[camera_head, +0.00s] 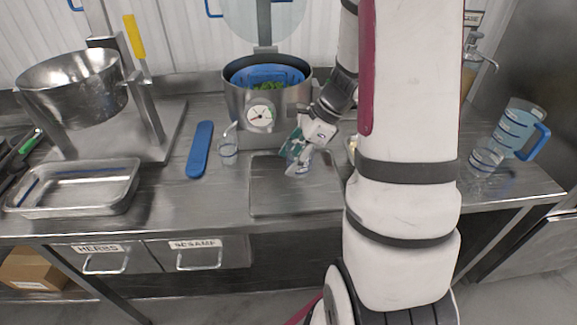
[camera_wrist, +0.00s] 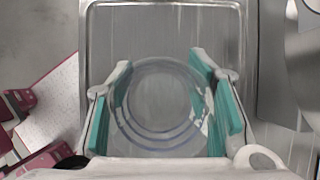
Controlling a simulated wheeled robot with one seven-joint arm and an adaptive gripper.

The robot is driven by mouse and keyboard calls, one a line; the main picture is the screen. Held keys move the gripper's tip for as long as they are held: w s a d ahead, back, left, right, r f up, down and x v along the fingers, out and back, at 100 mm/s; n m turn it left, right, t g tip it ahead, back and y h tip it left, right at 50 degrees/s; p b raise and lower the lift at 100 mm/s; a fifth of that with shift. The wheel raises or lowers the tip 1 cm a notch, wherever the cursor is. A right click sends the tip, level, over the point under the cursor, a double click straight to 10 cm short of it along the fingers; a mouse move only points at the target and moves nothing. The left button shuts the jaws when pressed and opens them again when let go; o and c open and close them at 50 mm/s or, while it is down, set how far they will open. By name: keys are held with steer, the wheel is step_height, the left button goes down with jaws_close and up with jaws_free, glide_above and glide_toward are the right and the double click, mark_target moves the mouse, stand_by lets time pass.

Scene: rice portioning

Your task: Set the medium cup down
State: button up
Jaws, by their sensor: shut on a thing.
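The medium cup is clear with blue rings and sits between the fingers of my gripper (camera_head: 299,150). The wrist view looks down along the cup (camera_wrist: 160,112), with a green-padded finger of my gripper (camera_wrist: 162,100) on each side of it. My gripper is shut on the cup over the steel tray (camera_head: 268,196) at the front middle of the counter. The tray (camera_wrist: 165,42) lies bare beneath in the wrist view. Whether the cup's base touches the tray, I cannot tell. In the head view the cup is mostly hidden by the fingers.
A small clear cup (camera_head: 228,153) and a blue long-handled tool (camera_head: 200,149) lie left of the tray. A pot (camera_head: 236,98) with a dial stands behind. A clear cup (camera_head: 485,160) and a blue-handled jug (camera_head: 515,127) stand right. A shallow pan (camera_head: 80,205) is at left.

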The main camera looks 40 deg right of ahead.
steer(key=shift+w+a, duration=0.15)
steer(key=shift+w, duration=0.2)
steer(key=shift+w+f, duration=0.15)
steer(key=shift+f, duration=0.75)
steer(key=shift+w+f, duration=0.1)
steer(key=shift+f, duration=0.8)
steer(key=shift+f, duration=0.2)
steer(key=o, duration=1)
steer(key=shift+o, duration=0.2)
steer(key=shift+r, duration=0.15)
